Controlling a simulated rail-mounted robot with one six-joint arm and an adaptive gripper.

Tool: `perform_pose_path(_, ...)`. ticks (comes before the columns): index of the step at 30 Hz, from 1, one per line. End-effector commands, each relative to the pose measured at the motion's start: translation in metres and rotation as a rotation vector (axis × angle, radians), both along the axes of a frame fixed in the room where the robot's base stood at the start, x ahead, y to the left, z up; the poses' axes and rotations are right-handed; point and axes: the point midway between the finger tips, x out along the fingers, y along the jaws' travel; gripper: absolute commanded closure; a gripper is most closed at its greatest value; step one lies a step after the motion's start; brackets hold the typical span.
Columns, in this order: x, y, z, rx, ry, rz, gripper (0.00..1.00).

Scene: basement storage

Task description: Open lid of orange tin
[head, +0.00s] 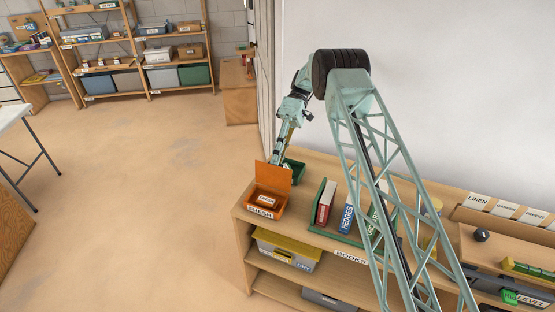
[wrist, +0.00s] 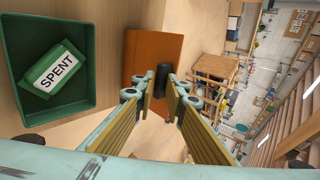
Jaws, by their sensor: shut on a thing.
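The orange tin (head: 281,209) stands on the left end of the wooden shelf top in the head view. Its orange lid (head: 272,175) is raised, standing up at the tin's back edge. A red item with a white label (head: 266,199) shows inside the tin. My gripper (head: 277,159) is behind the lid in the head view, its tips partly hidden. In the wrist view the lid (wrist: 155,47) is ahead, and my gripper (wrist: 162,84) is shut on its dark handle (wrist: 162,76).
A green tray (head: 295,171) stands right behind the tin; in the wrist view it (wrist: 88,60) holds a green item labelled SPENT (wrist: 53,69). Labelled books (head: 347,211) stand in a green holder to the tin's right. Open floor lies left of the shelf.

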Motion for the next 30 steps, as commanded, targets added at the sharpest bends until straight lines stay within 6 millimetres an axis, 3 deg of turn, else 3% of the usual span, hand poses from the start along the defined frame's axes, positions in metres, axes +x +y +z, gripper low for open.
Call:
perform_pose_path(1,-0.0058,-0.003,-0.0258,-0.013,0.012,0.003,1.0)
perform_pose_path(6,-0.0059,-0.0029,-0.0258,-0.013,0.012,0.003,1.0)
perform_pose_path(7,-0.0059,-0.0029,-0.0258,-0.013,0.012,0.003,0.87)
perform_pose_path(12,-0.0056,-0.003,-0.0259,-0.014,0.011,0.003,0.62)
perform_pose_path(30,-0.0039,-0.0031,-0.0221,-0.012,0.008,0.001,0.68)
